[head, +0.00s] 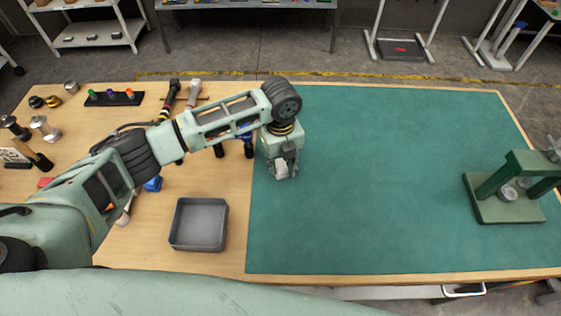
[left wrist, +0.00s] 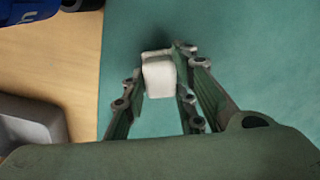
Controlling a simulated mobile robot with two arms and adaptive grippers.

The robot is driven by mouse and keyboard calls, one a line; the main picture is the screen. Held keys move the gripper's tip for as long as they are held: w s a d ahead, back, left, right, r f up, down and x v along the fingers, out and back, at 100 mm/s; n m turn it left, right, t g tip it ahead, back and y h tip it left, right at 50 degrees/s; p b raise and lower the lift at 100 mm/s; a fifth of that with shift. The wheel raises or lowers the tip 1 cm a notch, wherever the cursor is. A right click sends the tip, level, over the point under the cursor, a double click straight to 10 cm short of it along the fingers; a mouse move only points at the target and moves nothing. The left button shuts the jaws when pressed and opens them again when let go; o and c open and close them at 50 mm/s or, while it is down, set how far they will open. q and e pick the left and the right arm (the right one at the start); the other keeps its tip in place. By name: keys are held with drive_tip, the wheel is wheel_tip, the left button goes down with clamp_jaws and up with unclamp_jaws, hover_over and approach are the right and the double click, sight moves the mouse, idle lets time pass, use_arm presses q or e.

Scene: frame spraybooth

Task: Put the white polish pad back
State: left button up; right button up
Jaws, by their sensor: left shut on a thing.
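The white polish pad (left wrist: 158,77) is a small pale block between the fingers of my left gripper (left wrist: 160,85) in the left wrist view. In the head view the pad (head: 281,170) shows at the tips of my left gripper (head: 282,174), over the left part of the green mat (head: 400,160). The gripper is shut on the pad and points down. I cannot tell for sure how high the pad is above the mat. My right gripper is not in view.
An empty grey tray (head: 199,224) stands on the wooden table left of the mat. Tools and a small rack (head: 112,98) lie at the back left. A green press (head: 505,190) stands at the right. The mat's middle is clear.

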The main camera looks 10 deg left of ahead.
sight(280, 165)
use_arm(q)
drive_tip(key=shift+f, duration=0.15)
drive_tip(key=o, duration=1.1)
drive_tip(key=shift+o, duration=0.2)
drive_tip(key=shift+r, duration=0.6)
wheel_tip(280, 165, up, 11)
drive_tip(key=b, duration=0.3)
drive_tip(key=shift+s, duration=0.1)
